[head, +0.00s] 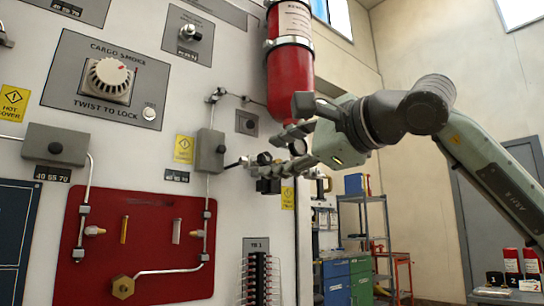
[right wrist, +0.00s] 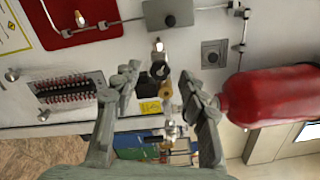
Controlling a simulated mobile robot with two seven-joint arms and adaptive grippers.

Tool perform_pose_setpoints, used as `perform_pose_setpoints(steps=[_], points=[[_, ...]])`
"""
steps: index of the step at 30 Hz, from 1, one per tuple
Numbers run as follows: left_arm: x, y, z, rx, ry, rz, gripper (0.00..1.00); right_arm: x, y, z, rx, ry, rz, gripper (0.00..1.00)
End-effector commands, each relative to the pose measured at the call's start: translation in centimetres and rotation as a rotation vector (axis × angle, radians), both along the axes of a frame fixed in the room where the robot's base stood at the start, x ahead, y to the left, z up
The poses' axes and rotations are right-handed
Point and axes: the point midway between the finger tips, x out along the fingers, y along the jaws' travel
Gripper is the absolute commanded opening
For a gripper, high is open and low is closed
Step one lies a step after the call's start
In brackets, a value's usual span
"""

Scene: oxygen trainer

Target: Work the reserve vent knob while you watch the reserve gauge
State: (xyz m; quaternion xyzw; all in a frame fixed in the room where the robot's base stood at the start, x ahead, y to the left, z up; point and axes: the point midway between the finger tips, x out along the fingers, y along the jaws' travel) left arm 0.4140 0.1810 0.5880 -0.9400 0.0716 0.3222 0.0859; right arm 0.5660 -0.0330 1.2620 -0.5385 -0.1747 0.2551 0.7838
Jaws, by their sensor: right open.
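The red reserve bottle (head: 290,75) hangs on the panel in the head view. A small valve assembly with dark round parts (head: 265,158) sits below it. One round part (head: 297,147) seems to be a gauge; its dial is too small to read. My right gripper (head: 292,122) is open by the bottle's lower end. In the right wrist view, the brass-and-black valve assembly (right wrist: 165,90) lies between the spread fingers, with gaps visible on both sides. I cannot tell which part is the reserve vent knob. My left gripper is not in view.
A large cargo smoke knob (head: 109,77) and a red plate (head: 140,245) with pipes are on the panel left of the gripper. A grey box (head: 210,151) and a terminal strip (head: 257,275) are near the valve. Shelves and a blue-green cabinet (head: 348,280) stand behind.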

Motion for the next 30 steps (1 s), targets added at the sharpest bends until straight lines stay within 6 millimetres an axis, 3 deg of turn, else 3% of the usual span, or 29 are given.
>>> perform_pose_setpoints(steps=[6, 13, 19, 30], points=[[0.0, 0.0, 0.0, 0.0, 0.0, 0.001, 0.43, -3.9, -2.9, 0.1, 0.0, -0.004, -0.002, 0.43], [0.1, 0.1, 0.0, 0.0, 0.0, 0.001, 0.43, -7.0, -5.2, 0.0, -0.001, -0.002, -0.002, 0.43], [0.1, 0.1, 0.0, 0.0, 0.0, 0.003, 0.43, -8.1, -5.8, 0.0, -0.001, -0.001, 0.001, 0.43], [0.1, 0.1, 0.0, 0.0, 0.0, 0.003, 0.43, -8.1, -5.8, 0.0, -0.001, -0.001, 0.0, 0.43]])
